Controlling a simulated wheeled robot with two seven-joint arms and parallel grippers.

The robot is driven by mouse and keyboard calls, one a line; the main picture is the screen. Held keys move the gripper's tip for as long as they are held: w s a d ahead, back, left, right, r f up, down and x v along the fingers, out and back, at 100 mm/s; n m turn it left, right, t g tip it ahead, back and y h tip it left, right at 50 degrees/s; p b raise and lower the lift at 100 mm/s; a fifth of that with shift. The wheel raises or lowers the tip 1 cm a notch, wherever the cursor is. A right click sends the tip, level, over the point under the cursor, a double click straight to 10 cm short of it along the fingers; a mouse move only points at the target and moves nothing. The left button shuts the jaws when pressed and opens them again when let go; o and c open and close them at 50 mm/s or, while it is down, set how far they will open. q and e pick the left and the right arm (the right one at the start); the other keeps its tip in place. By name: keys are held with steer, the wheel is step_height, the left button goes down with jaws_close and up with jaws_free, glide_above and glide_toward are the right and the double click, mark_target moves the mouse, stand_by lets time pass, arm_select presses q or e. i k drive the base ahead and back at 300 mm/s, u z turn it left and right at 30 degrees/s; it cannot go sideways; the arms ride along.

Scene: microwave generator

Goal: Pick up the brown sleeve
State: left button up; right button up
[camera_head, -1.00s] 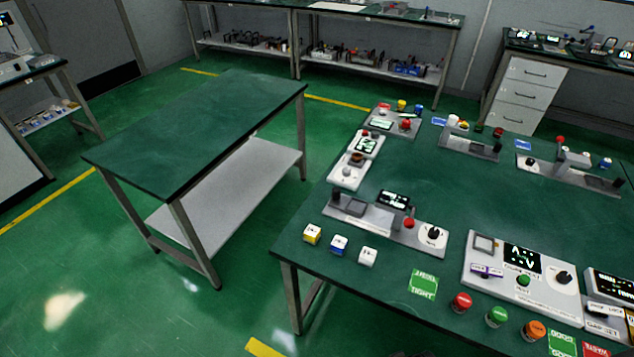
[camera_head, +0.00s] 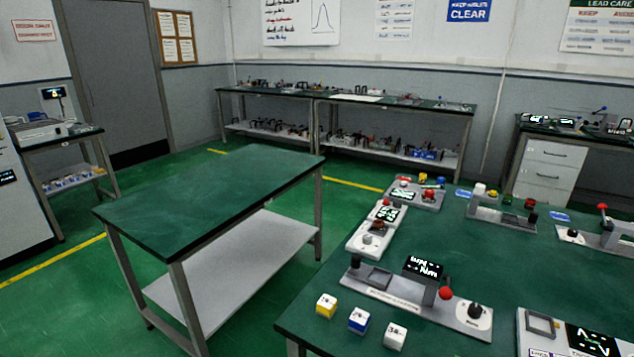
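I cannot clearly make out a brown sleeve. A small brownish ring-like part (camera_head: 378,226) sits on a white device (camera_head: 366,240) at the left edge of the near right workbench (camera_head: 480,240); it is too small to tell whether it is the sleeve. Neither of my grippers shows in the head view.
Yellow (camera_head: 326,305), blue (camera_head: 358,320) and white (camera_head: 395,335) blocks stand at the bench's near left corner, before a long grey device (camera_head: 415,305). An empty green-topped table (camera_head: 210,200) stands left, with floor between. More benches (camera_head: 345,98) line the back wall.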

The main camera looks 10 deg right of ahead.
mark_target(378, 224)
steer(key=z, duration=0.65)
steer(key=i, duration=0.4)
steer(key=z, duration=0.15)
